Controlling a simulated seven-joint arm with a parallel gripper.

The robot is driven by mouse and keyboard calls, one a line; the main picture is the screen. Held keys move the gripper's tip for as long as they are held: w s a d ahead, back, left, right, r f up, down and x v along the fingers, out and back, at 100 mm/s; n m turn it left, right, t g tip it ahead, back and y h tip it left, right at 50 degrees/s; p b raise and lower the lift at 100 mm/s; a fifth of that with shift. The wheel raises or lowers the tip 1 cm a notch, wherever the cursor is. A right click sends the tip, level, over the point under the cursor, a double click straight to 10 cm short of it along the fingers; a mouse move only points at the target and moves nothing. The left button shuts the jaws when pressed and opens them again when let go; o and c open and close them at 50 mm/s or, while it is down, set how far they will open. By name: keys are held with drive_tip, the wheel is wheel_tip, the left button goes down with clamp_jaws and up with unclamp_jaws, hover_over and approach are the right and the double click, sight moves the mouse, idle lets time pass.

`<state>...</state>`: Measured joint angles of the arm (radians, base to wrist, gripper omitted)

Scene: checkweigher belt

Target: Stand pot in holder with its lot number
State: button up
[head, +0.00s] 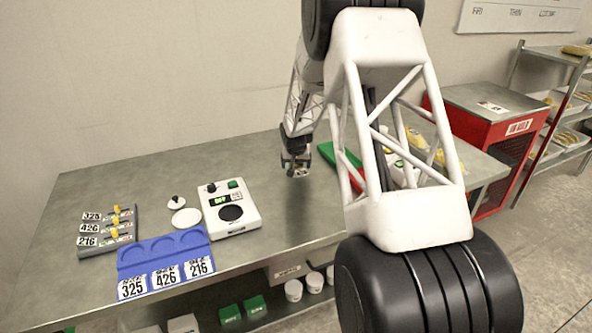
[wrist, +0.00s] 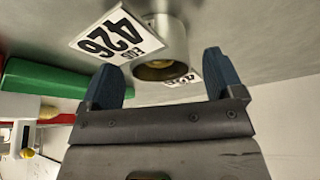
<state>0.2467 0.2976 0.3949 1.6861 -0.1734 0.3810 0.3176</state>
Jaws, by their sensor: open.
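The pot (wrist: 166,40) is a small grey metal cylinder with a yellowish inside, in the wrist view. A white card reading 426 (wrist: 115,35) is at its side, and part of a second card shows behind it. My gripper (wrist: 162,62) is open, with one blue finger on each side of the pot's near end; I cannot tell whether they touch it. In the head view my gripper (head: 296,164) is low over the table, right of the scale, largely covering the pot. The blue holder (head: 150,247) lies front left, with three round recesses marked 325, 426 and 216, all empty.
A white scale (head: 229,209) with a lit green display stands between holder and gripper. A white disc (head: 186,218) and a small knobbed piece (head: 175,201) lie beside it. A grey rack (head: 107,238) with numbered tags is far left. A green block (wrist: 45,78) is close to my gripper.

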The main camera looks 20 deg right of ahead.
drive_tip(key=shift+x, duration=0.85)
drive_tip(key=shift+c, duration=0.3)
drive_tip(key=c, duration=1)
drive_tip(key=shift+r, duration=0.15)
drive_tip(key=shift+c, duration=0.2)
drive_tip(key=shift+r, duration=1.6)
drive_tip(key=s+a, duration=0.1)
drive_tip(key=s, duration=0.4)
drive_tip(key=s+a+r, duration=0.1)
drive_tip(key=s, duration=0.4)
drive_tip(key=s+a, duration=0.2)
drive_tip(key=s, duration=0.3)
drive_tip(key=shift+s+r, duration=0.2)
drive_tip(key=shift+r, duration=0.1)
